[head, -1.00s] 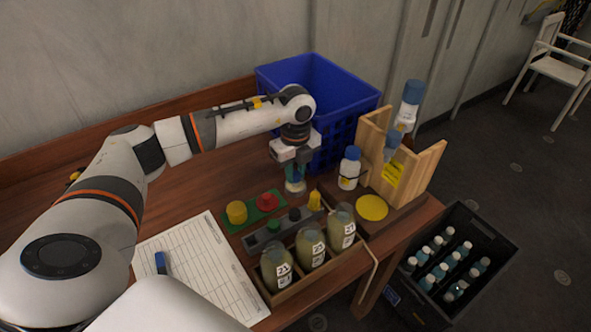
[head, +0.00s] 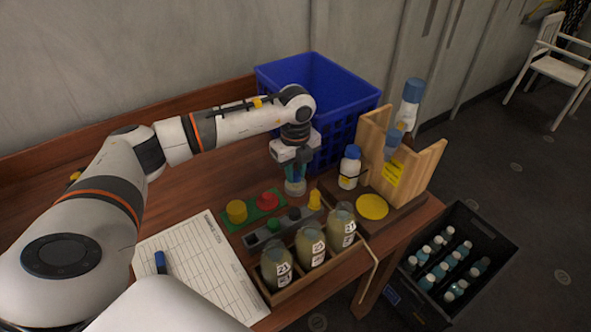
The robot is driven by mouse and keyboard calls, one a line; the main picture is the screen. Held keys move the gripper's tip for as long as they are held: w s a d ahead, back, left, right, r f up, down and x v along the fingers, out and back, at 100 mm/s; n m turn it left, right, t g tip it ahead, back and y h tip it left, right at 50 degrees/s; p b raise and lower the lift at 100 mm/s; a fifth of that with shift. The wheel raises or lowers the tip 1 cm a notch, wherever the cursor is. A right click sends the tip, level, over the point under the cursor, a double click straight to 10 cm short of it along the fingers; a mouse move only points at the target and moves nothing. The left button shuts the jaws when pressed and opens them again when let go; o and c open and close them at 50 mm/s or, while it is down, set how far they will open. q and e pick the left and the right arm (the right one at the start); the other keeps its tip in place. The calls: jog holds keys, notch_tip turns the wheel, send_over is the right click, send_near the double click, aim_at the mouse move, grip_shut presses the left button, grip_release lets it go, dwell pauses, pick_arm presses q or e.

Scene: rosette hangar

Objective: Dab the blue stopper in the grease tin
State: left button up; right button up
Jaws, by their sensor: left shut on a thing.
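My left gripper (head: 294,172) points straight down over the table, in front of the blue crate. It is shut on the blue stopper, which is mostly hidden between the fingers; only a bluish patch shows there. Directly below the fingertips is a small, pale round tin (head: 296,189), which looks like the grease tin. The fingertips reach its rim and cover most of its opening. I cannot tell whether the stopper touches the grease. My right gripper is out of view.
A green plate with a yellow stopper (head: 237,211) and a red stopper (head: 267,201) lies near the tin. A wooden tray of filled bottles (head: 311,245) stands in front. The blue crate (head: 333,92) is behind; a white bottle (head: 349,168) and wooden stand (head: 425,172) are right.

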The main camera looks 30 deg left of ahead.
aim_at(296, 174)
pick_arm(q)
jog(key=shift+r+p, duration=2.75)
jog(key=shift+r, duration=1.05)
